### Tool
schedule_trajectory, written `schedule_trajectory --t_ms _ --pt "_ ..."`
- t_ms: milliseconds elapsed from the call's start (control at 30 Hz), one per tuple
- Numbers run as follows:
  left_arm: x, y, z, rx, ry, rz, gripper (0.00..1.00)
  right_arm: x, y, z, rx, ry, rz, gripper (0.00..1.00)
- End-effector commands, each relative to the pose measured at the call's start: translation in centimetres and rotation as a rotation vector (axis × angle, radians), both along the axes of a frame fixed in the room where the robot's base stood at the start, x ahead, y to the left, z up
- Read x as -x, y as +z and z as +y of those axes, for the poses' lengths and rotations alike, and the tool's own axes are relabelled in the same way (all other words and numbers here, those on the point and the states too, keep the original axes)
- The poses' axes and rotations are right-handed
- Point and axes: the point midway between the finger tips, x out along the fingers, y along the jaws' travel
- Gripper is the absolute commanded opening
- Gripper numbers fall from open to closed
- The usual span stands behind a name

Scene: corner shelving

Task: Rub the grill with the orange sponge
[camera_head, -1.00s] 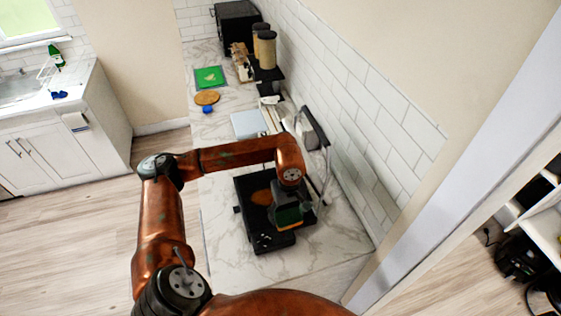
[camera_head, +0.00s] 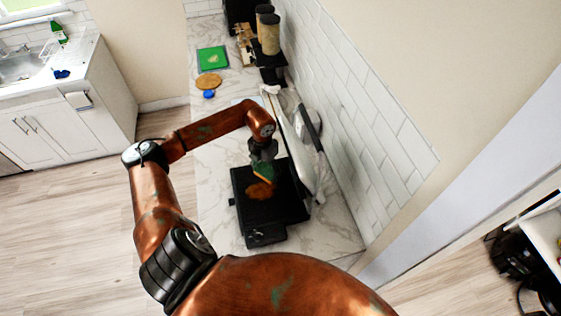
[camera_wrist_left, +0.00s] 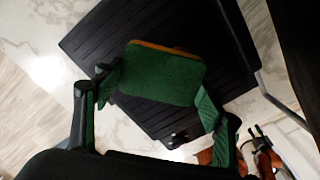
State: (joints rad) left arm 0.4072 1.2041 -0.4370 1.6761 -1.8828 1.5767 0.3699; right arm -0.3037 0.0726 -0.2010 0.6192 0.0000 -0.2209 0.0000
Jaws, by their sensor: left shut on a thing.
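The black grill (camera_head: 282,207) lies open on the marble counter, with a brown-orange patch (camera_head: 260,191) on its left part. In the left wrist view the sponge (camera_wrist_left: 164,75) lies between the fingers, green face towards the camera, with an orange edge along the top. The grill plate (camera_wrist_left: 105,35) lies beyond it there. Whether the sponge touches the plate I cannot tell.
Farther back are a blue item (camera_head: 209,94), a round wooden board (camera_head: 208,81), a green board (camera_head: 212,59) and canisters (camera_head: 268,34). The counter's near end is clear.

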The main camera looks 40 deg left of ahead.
Motion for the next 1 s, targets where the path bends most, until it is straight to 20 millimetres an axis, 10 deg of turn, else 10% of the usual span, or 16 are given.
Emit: schedule_trajectory --t_ms 467,1000 --pt "-2.2 -0.4 -1.7 0.001 0.035 0.001 0.45 0.0 -0.4 -0.8 0.008 0.002 0.000 0.40" --pt "-2.1 -5.3 -1.5 0.001 0.037 0.001 0.45 -0.1 -2.7 -1.0 0.011 0.003 -0.001 0.40"
